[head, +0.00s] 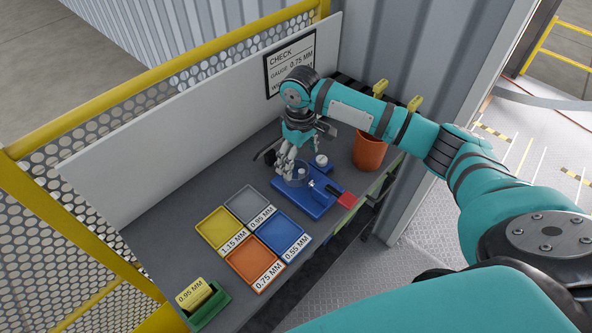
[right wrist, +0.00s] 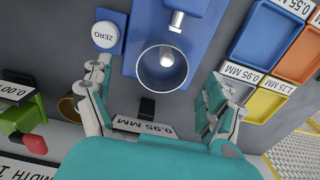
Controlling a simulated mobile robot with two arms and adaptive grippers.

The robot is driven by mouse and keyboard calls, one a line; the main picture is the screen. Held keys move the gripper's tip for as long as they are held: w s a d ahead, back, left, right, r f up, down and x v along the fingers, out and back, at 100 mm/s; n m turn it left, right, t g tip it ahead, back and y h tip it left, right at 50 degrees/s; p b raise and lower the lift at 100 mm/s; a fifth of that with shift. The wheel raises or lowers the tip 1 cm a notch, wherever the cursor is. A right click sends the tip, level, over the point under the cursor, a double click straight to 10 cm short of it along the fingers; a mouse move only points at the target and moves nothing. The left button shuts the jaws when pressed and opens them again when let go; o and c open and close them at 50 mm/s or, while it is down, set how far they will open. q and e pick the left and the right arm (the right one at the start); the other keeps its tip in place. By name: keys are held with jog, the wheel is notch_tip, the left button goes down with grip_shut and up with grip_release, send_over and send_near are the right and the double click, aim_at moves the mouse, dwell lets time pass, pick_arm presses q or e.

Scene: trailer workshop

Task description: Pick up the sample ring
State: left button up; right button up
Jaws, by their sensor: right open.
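The sample ring (right wrist: 148,84) is a thin, round, clear-looking ring on the blue gauge stand (right wrist: 135,62). A metal tip of the gauge shows inside it. In the head view the ring (head: 299,180) is partly hidden by my right gripper (head: 288,168), which points down over the blue stand (head: 310,207). In the right wrist view my right gripper (right wrist: 159,74) is open, with one finger on each side of the ring and visible gaps between. Nothing is held. My left gripper is not in view.
Yellow (head: 221,221), grey (head: 246,199), orange (head: 249,269) and blue (head: 284,229) trays lie left of and in front of the stand. A white ZERO button (right wrist: 105,35) is close to one finger. An orange bin (head: 369,152) stands at right, a green holder (head: 209,311) at the front.

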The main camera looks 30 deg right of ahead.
aim_at(296, 170)
jog(key=shift+a+f+p, duration=0.15)
jog(key=shift+f+p, duration=0.15)
jog(key=shift+f, duration=0.1)
jog(key=f, duration=0.2)
jog(key=f+p, duration=0.1)
jog(key=shift+w+a+f, duration=0.25)
jog(key=shift+f, duration=0.45)
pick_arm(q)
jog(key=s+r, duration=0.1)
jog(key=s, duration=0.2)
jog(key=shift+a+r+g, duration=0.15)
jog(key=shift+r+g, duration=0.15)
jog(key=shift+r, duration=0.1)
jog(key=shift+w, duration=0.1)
pick_arm(e)
jog(key=shift+c, duration=0.4)
jog(key=c, duration=0.7)
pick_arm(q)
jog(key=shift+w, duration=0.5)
pick_arm(e)
jog(key=c, duration=0.6)
